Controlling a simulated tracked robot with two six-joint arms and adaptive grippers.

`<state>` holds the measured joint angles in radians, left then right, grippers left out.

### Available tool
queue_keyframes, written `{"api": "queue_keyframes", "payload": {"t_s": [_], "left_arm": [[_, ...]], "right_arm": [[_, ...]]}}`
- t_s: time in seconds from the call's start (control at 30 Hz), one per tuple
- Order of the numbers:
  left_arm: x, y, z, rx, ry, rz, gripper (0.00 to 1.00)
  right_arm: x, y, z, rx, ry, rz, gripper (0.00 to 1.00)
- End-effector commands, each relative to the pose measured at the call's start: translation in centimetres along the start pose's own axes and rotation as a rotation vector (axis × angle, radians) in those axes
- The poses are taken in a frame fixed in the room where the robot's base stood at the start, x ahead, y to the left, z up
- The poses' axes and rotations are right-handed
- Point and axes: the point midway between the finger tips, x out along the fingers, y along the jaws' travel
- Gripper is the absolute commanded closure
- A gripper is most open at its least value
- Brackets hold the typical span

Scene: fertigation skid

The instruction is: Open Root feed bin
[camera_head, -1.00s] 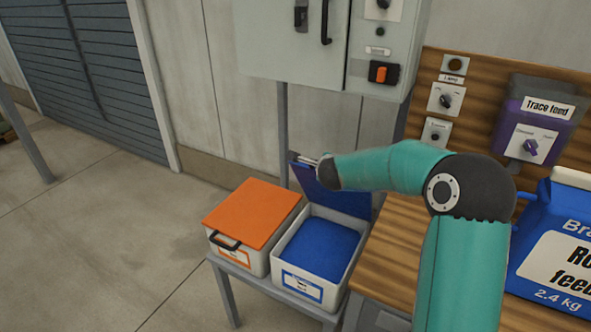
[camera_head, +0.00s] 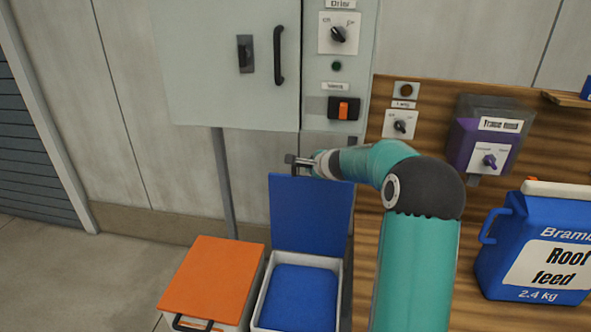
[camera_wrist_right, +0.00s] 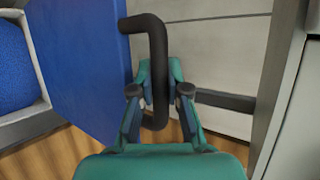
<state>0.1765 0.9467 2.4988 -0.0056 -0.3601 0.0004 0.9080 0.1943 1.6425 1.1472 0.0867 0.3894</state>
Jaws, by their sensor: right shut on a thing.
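The white bin (camera_head: 341,300) with blue contents (camera_head: 298,298) stands open at the bottom of the head view. Its blue lid (camera_head: 310,215) is swung up to about upright at the bin's back edge. My right gripper (camera_head: 298,161) is at the lid's top edge. In the right wrist view my right gripper (camera_wrist_right: 158,80) is shut on the lid's dark bar handle (camera_wrist_right: 158,50), with the blue lid (camera_wrist_right: 85,65) to its left. The bin's front label is out of frame now. My left gripper is not in view.
An orange-lidded bin (camera_head: 212,280) stands closed beside it on the left. A grey cabinet (camera_head: 235,70) hangs above and behind the lid. A blue Root feed jug (camera_head: 540,250) stands on the wooden bench at right. A purple Trace feed unit (camera_head: 483,140) is on the board.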

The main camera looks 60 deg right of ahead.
Motion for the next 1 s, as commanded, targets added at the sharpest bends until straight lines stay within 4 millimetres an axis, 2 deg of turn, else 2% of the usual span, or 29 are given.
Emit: {"api": "queue_keyframes", "payload": {"t_s": [0.03,0.4,0.43,0.57,1.0], "left_arm": [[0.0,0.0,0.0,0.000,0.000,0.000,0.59],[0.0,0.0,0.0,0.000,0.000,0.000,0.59],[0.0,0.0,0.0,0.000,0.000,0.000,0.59],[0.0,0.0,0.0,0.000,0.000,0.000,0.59],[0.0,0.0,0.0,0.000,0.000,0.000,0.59]], "right_arm": [[0.1,0.0,-0.6,-0.001,0.017,-0.002,1.00],[0.5,0.0,0.4,-0.010,0.006,0.001,1.00],[0.5,0.0,0.5,-0.011,0.006,0.001,0.82],[0.6,0.1,0.7,-0.012,0.002,0.002,0.60],[0.1,0.0,1.1,-0.013,-0.005,0.003,0.59]]}}
